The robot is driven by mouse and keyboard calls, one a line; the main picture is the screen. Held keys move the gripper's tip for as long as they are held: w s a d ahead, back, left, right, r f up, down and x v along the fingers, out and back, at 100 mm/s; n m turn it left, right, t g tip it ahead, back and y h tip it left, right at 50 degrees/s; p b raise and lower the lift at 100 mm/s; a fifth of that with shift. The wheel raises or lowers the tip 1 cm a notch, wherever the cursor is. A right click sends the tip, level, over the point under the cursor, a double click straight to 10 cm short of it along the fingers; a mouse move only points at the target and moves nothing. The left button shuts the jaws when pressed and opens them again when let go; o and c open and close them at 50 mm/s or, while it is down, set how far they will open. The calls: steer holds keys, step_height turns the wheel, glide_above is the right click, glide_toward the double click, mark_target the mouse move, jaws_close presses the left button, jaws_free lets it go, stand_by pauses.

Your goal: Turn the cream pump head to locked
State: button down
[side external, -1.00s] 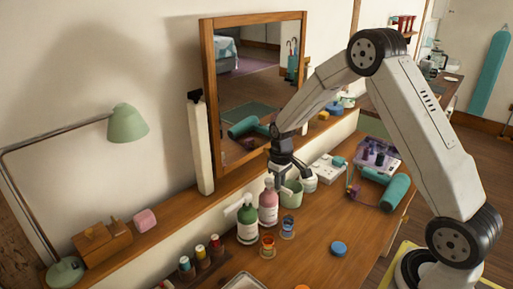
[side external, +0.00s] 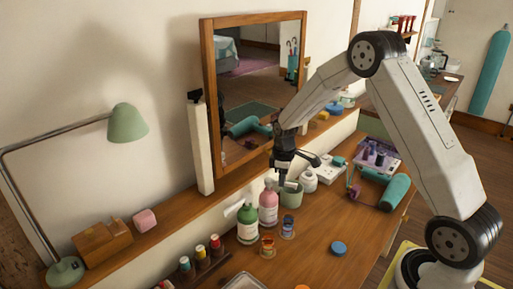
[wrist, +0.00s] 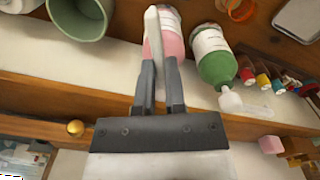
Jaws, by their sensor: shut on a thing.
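The pink bottle (side external: 268,208) stands upright on the desk, next to the green bottle (side external: 247,226). In the wrist view the pink bottle (wrist: 174,43) is at the top, with a long white pump head (wrist: 152,38) in front of it. My gripper (wrist: 159,66) is shut on this pump head, one finger on each side. In the side view my gripper (side external: 283,181) is just right of the pink bottle's top. The pump's neck is mostly hidden, and I cannot tell whether it is locked.
A pale green pot (side external: 291,199) stands close right of the pink bottle, with a white jar (side external: 308,181) behind it. The mirror (side external: 209,110) rises behind. A blue disc (side external: 338,248) lies on open desk.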

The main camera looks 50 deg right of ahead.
steer(key=shift+w+d+n, duration=0.4)
steer(key=shift+w+n, duration=0.25)
steer(key=shift+n, duration=1.5)
steer(key=shift+w+d+n, duration=0.35)
steer(key=shift+w+n, duration=0.25)
steer(key=shift+n, duration=1.5)
steer(key=shift+w+d+n, duration=0.4)
steer(key=shift+w+n, duration=0.25)
steer(key=shift+n, duration=1.5)
steer(key=c, duration=0.7)
jaws_free()
step_height(320, 180, up, 8)
steer(key=shift+f, duration=0.1)
